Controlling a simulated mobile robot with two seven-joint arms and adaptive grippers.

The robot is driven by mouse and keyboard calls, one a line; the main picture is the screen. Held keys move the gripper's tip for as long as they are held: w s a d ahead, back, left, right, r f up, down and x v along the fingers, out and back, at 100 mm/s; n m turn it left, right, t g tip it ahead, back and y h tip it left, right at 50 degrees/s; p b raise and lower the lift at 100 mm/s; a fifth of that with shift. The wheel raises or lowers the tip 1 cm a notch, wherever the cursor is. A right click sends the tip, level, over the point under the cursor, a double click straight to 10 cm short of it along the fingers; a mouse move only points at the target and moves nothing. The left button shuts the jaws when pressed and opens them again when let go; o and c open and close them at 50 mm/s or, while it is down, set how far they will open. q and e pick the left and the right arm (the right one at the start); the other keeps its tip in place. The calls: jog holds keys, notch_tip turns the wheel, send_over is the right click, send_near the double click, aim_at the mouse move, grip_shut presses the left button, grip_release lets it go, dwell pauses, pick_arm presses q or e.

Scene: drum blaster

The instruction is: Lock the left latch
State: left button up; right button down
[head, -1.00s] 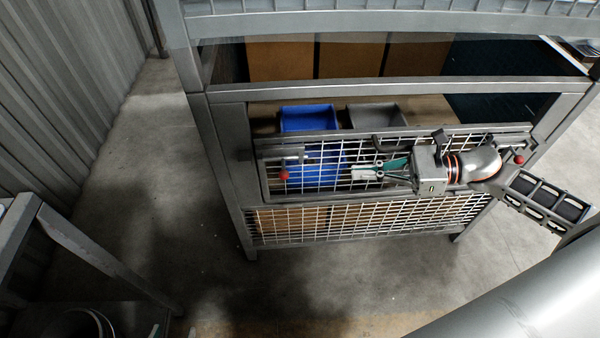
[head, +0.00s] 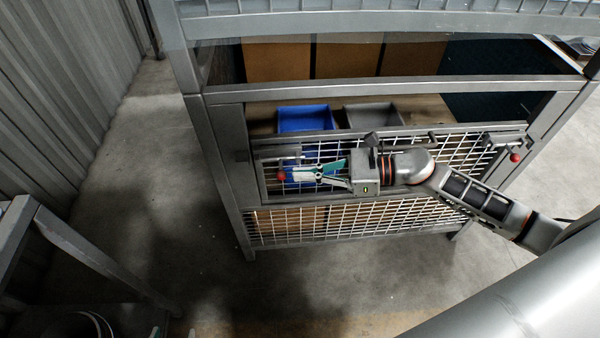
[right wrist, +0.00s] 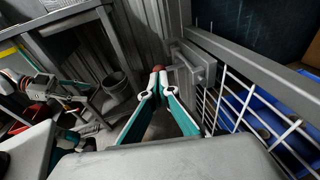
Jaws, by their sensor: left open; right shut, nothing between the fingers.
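The left latch (head: 288,159) is a grey bolt at the upper left corner of the mesh gate, with a red knob (head: 281,177). In the right wrist view the knob (right wrist: 158,69) stands just past my fingertips, on the latch's grey body (right wrist: 203,62). My right gripper (head: 285,174) is shut and empty, its teal and white fingers pointing left at the knob. I cannot tell whether they touch it. Only a teal and white tip of my left gripper (head: 156,331) shows at the bottom left of the head view, away from the gate.
A blue bin (head: 305,118) and a grey bin (head: 374,116) stand behind.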

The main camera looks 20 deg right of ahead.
aim_at(284, 175)
jog(key=shift+w+a+f, duration=0.15)
jog(key=shift+w+a, duration=0.15)
jog(key=shift+a, duration=0.2)
jog(key=a, duration=0.2)
jog(key=w+a, duration=0.1)
jog(key=a, duration=0.1)
jog(key=shift+w+p, duration=0.1)
jog(key=shift+p, duration=0.2)
jog(key=shift+d, duration=0.1)
